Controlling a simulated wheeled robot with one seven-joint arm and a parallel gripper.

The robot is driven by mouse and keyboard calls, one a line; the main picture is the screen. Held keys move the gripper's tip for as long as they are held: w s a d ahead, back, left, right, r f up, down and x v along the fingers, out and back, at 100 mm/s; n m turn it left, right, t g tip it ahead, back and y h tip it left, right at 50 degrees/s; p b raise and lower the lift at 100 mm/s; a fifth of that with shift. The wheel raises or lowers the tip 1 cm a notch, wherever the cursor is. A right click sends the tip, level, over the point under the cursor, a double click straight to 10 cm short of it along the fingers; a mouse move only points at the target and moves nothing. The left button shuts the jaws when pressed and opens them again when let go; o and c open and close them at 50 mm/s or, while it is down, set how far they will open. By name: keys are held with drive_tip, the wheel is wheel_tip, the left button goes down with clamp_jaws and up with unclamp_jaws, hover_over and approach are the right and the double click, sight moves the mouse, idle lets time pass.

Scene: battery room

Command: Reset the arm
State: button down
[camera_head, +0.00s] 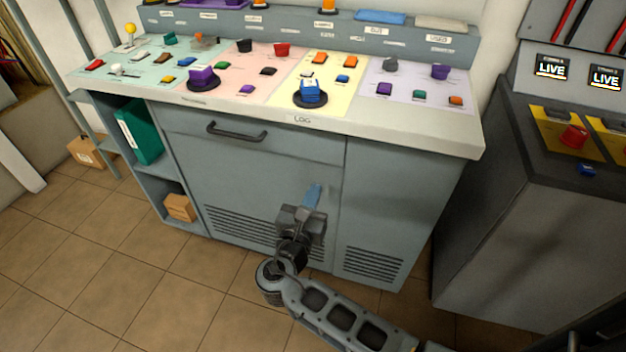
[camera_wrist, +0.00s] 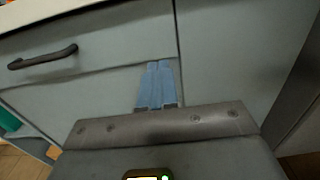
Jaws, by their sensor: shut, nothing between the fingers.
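My gripper (camera_head: 314,194) is in front of the grey cabinet under the worktop, below the drawer and left of the vertical panel seam. Its blue fingers are together with nothing between them, and they also show side by side in the wrist view (camera_wrist: 157,84). The arm comes up from the lower right of the head view and bends at the wrist. I cannot tell the exact gap between the fingertips and the cabinet front (camera_head: 250,185).
The worktop (camera_head: 420,135) above holds many small coloured objects on coloured panels. A drawer handle (camera_head: 236,132) sticks out at the left of my gripper. A dark console (camera_head: 530,200) with two LIVE displays stands at right. Open tiled floor (camera_head: 90,260) lies at left.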

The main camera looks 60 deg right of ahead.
drive_tip(key=shift+s+a, duration=0.1)
drive_tip(key=shift+a, duration=0.1)
drive_tip(key=s+a+f+m+t+y, duration=0.2)
drive_tip(key=s+a+f+m+y, duration=0.1)
drive_tip(key=s+a+f+y, duration=0.55)
drive_tip(key=s+a+m+t+y, duration=0.2)
drive_tip(key=s+a+m+y, duration=0.25)
drive_tip(key=s, duration=0.45)
drive_tip(key=s+a+r+m+t+y, duration=0.2)
drive_tip(key=s+r+m, duration=0.3)
drive_tip(key=r, duration=0.5)
drive_tip(key=s+a+r+m+t+y, duration=0.2)
drive_tip(key=s+r+m, duration=0.3)
drive_tip(key=r+m, duration=0.4)
wheel_tip(320, 180, up, 3)
drive_tip(key=shift+s+a+f+t, duration=0.2)
drive_tip(key=shift+s+a+t, duration=0.1)
drive_tip(key=shift+a+t, duration=0.4)
